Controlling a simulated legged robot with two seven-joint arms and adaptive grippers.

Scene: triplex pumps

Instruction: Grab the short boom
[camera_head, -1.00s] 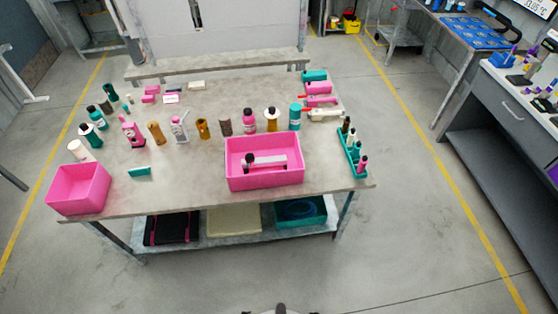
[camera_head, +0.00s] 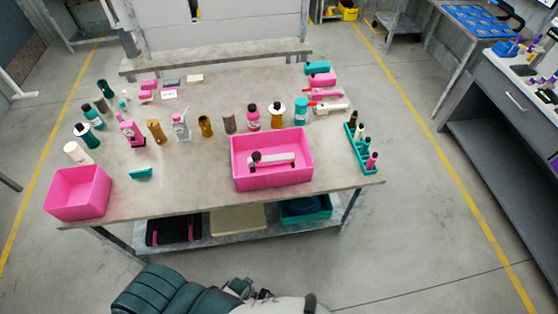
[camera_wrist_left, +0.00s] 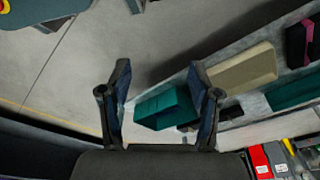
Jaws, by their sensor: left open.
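A pale bar with a dark knobbed end (camera_head: 277,159) lies inside a pink bin (camera_head: 270,182) at the front middle of the table; it may be the short boom, but I cannot tell for sure. My left gripper (camera_wrist_left: 158,68) is open and empty in the left wrist view, its two fingers well apart over bare floor. It is beside the table's lower shelf and away from the bar. In the head view, parts of my arm show at the bottom edge, but the left fingertips cannot be made out. My right gripper is not in view.
The table (camera_head: 200,195) holds several bottles, a second pink bin (camera_head: 78,192) at the left and a teal rack (camera_head: 361,150) at the right. The lower shelf carries a tan box (camera_wrist_left: 243,70) and a teal bin (camera_wrist_left: 168,108). The floor in front is clear.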

